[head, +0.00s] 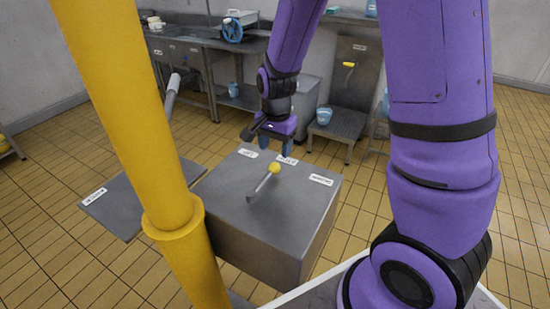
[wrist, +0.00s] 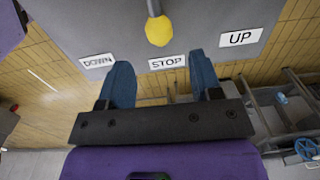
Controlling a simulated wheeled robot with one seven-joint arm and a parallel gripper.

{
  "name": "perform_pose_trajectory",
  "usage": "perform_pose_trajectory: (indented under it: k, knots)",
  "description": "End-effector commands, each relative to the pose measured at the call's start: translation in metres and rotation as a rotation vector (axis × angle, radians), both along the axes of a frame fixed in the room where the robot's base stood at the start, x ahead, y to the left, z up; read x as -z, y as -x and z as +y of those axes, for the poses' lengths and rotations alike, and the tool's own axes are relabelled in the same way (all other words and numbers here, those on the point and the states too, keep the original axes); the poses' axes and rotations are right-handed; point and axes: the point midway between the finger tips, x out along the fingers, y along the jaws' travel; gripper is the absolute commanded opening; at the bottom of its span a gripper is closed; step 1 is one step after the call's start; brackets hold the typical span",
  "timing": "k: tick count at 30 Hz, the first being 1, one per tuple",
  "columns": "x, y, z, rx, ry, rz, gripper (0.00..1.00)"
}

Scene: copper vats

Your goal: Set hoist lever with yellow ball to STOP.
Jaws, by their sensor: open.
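The hoist lever (head: 263,184) is a grey bar with a yellow ball (head: 274,168) on its end, on top of a grey box (head: 225,200). In the wrist view the yellow ball (wrist: 159,30) lies just short of the STOP label (wrist: 167,62), and the bar lines up with that label. The DOWN label (wrist: 98,61) is to its left and the UP label (wrist: 240,38) to its right. My gripper (head: 275,147) is open and empty near the box's far edge, beyond the ball. In the wrist view its blue fingers (wrist: 161,70) are apart, not touching the ball.
A yellow post (head: 135,110) stands close in front on the left. A grey panel (head: 125,205) with another lever is behind it. A sink bench (head: 180,40) and a step chair (head: 340,125) stand at the back. Tiled floor is free at the right.

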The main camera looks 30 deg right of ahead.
Motion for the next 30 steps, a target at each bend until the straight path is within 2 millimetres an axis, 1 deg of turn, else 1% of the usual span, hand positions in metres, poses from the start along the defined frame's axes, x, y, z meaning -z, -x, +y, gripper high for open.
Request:
perform_pose_trajectory:
  k: [1,3,9,13,26,29,30]
  knots:
    - [-0.009,0.000,0.000,-0.002,-0.001,-0.004,0.59]
    - [-0.019,0.000,0.000,-0.002,0.000,-0.004,0.59]
    - [-0.035,0.001,0.000,0.000,-0.001,-0.001,0.59]
    - [-0.038,0.001,-0.001,0.000,0.000,0.000,0.59]
    - [-0.037,0.001,-0.001,-0.001,0.001,0.001,0.59]
    - [-0.042,0.003,-0.001,-0.011,-0.002,-0.006,0.59]
    - [-0.047,0.004,-0.001,-0.024,-0.005,-0.012,0.59]
